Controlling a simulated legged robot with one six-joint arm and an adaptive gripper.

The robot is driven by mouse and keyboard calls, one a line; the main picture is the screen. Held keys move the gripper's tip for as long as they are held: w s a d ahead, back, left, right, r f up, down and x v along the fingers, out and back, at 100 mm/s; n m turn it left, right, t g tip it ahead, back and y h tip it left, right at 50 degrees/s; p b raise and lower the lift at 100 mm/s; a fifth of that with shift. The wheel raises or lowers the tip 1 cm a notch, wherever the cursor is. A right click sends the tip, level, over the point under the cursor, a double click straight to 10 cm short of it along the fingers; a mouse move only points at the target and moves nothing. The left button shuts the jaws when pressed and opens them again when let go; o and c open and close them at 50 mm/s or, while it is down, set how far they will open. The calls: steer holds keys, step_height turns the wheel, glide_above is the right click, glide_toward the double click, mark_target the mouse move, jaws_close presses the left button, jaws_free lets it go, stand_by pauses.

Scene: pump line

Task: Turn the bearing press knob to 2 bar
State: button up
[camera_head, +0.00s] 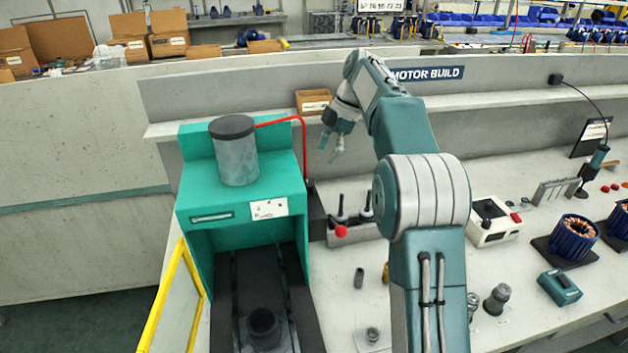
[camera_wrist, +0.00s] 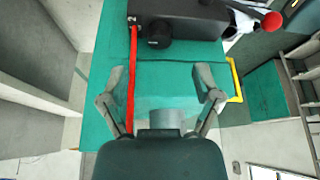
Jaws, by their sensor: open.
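The bearing press is a green cabinet (camera_head: 195,225) with a grey cylinder on top, at the left of the bench in the head view. In the wrist view its green side (camera_wrist: 160,85) fills the middle. A black box (camera_head: 316,215) sits on its right side. In the wrist view this box (camera_wrist: 195,15) carries a round black knob (camera_wrist: 158,33); I cannot read its setting. My gripper (camera_head: 329,147) is open and empty, up and to the right of the press. In the wrist view the spread fingers (camera_wrist: 160,72) are below the knob, apart from it.
A red hose (camera_head: 305,150) runs from the press top down to the black box. A red-balled lever (camera_head: 341,231) stands just right of it. A cardboard bin (camera_head: 313,101) sits on the ledge behind. A yellow guard (camera_head: 168,300) is at the press's left front.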

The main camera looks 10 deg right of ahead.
mark_target(307, 183)
steer(key=a+f, duration=0.2)
steer(key=f, duration=0.1)
steer(key=a+f, duration=0.3)
steer(key=shift+s+a+f, duration=0.15)
steer(key=shift+s, duration=0.05)
steer(key=shift+f, duration=0.35)
steer(key=shift+d+f, duration=0.2)
steer(key=shift+d, duration=0.4)
steer(key=shift+a, duration=0.5)
jaws_close()
steer(key=shift+d, duration=0.1)
